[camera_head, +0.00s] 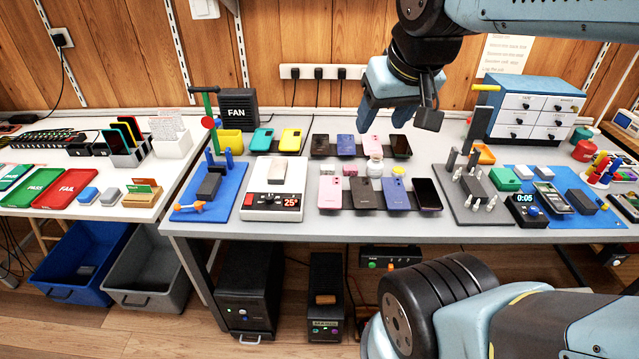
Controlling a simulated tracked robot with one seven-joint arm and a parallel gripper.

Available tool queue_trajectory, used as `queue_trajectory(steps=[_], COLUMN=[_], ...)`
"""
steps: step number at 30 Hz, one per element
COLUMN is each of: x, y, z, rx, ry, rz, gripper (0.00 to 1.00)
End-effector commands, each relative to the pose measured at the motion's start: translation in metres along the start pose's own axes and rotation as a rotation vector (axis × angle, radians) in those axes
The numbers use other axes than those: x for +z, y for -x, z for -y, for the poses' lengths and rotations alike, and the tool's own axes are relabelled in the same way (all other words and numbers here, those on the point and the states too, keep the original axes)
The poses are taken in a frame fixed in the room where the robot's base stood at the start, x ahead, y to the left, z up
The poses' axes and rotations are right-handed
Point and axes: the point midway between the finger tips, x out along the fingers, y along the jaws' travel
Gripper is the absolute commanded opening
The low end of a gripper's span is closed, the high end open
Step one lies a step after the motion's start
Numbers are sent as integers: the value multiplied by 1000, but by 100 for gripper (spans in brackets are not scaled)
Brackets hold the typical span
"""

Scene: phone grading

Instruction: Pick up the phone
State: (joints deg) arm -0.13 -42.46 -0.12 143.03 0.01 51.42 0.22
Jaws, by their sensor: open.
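Several phones lie flat in two rows on the grey bench (280,230). The back row has a dark phone (320,145), a blue phone (346,145), a pink phone (370,146) and a black phone (401,146). Another phone (553,198) lies on the blue mat at right. My gripper (382,122) is open and empty above the back row, pointing down, apart from every phone.
A heating plate (274,207) reading 25 stands left of the rows. A grey fixture with pegs (470,205) and a drawer cabinet (526,108) are at right. PASS (33,188) and FAIL (70,187) trays lie on the left table.

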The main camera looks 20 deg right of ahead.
Motion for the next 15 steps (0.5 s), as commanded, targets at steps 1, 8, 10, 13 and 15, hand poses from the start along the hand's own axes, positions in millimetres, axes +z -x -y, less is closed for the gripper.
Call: queue_trajectory(steps=[1, 8, 10, 13, 15], x=[-3, -35, -46, -62, -72], y=[-3, -34, -48, -70, -86], z=[0, -13, -13, -13, -13], rx=[-2, -18, -21, -21, -20], ry=[-4, -51, -73, -103, -123], rz=[7, 62, 83, 112, 131], gripper=[61, 83, 89, 99, 100])
